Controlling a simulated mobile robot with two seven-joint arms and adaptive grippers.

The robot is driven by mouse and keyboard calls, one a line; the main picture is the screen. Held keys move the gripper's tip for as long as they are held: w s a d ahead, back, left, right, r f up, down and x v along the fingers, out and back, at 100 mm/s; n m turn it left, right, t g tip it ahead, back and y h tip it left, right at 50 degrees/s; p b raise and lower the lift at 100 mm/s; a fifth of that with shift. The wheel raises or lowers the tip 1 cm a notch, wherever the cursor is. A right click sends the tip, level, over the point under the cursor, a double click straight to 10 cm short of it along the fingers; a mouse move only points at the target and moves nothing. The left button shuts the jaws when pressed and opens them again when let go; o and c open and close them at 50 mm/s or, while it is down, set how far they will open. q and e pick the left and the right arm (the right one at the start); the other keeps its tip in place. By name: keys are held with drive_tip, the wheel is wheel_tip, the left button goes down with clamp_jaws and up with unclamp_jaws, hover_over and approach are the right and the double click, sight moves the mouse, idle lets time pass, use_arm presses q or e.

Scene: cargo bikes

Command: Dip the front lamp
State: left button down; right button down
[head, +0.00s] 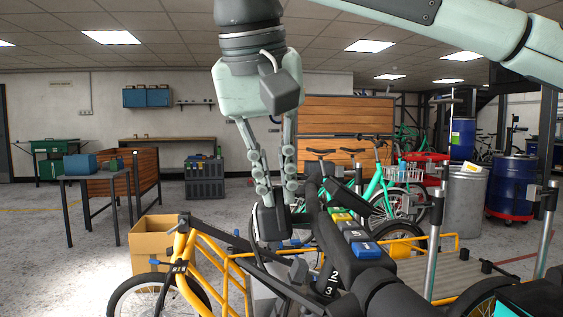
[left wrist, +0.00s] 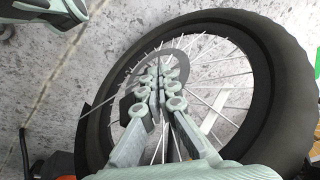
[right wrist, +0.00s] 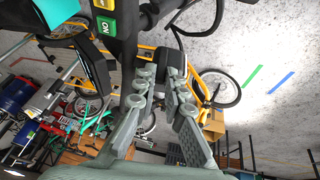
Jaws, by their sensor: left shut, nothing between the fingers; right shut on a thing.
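My left gripper (left wrist: 158,68) is shut and empty in front of a spoked wheel (left wrist: 275,90). It does not show in the head view.
A black control bar with coloured buttons (head: 352,235) lies right of the dark block. A cardboard box (head: 151,247) stands behind the bike. Metal posts (head: 434,240) rise at the right. Blue barrels (head: 509,187) and other bikes stand farther back. Open floor lies left.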

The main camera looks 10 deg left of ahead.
use_arm(q)
drive_tip(key=shift+g, duration=0.3)
drive_tip(key=shift+s+a+f+p, duration=0.15)
drive_tip(key=shift+s+f, duration=0.35)
drive_tip(key=shift+f, duration=0.35)
drive_tip(key=shift+s+a+f+p, duration=0.15)
drive_tip(key=shift+s+f, duration=0.3)
drive_tip(key=shift+f, duration=0.45)
drive_tip(key=shift+s+a+f+p, duration=0.1)
drive_tip(key=shift+s+f+p, duration=0.1)
drive_tip(key=shift+s+f, duration=0.5)
use_arm(e)
drive_tip(key=shift+s+a+f+n+t+h, duration=0.2)
drive_tip(key=shift+a+h, duration=0.25)
drive_tip(key=shift+h, duration=0.35)
drive_tip(key=shift+s+a+f+n+t+h, duration=0.1)
drive_tip(key=shift+a+n+t+h, duration=0.25)
drive_tip(key=shift+h, duration=0.45)
use_arm(q)
drive_tip(key=shift+w+f, duration=0.15)
drive_tip(key=shift+w, duration=0.05)
use_arm(e)
drive_tip(key=c, duration=1.6)
unclamp_jaws()
drive_tip(key=shift+a, duration=0.1)
drive_tip(key=shift+r, duration=0.1)
drive_tip(key=v, duration=1.1)
drive_tip(key=shift+r, duration=0.4)
drive_tip(key=shift+s, duration=0.1)
drive_tip(key=shift+a, duration=0.1)
